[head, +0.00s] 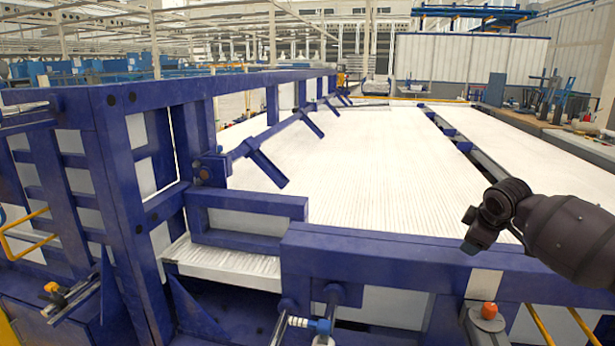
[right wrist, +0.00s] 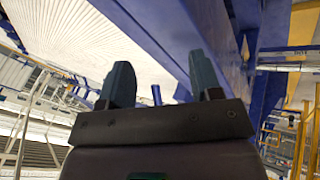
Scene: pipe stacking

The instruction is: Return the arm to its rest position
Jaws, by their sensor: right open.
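My right arm comes in from the right edge in the head view. Its dark gripper (head: 472,232) is over the near right part of the blue frame, with open space around it. In the right wrist view the same gripper (right wrist: 160,65) shows its two dark fingers spread apart, with nothing between them. My left arm and left gripper are not in view.
A large blue steel frame (head: 390,262) surrounds a broad pale ribbed bed (head: 370,170). An orange knob (head: 489,310) sits on the near right of the frame. Yellow rails (head: 25,235) stand at the left. The air above the bed is clear.

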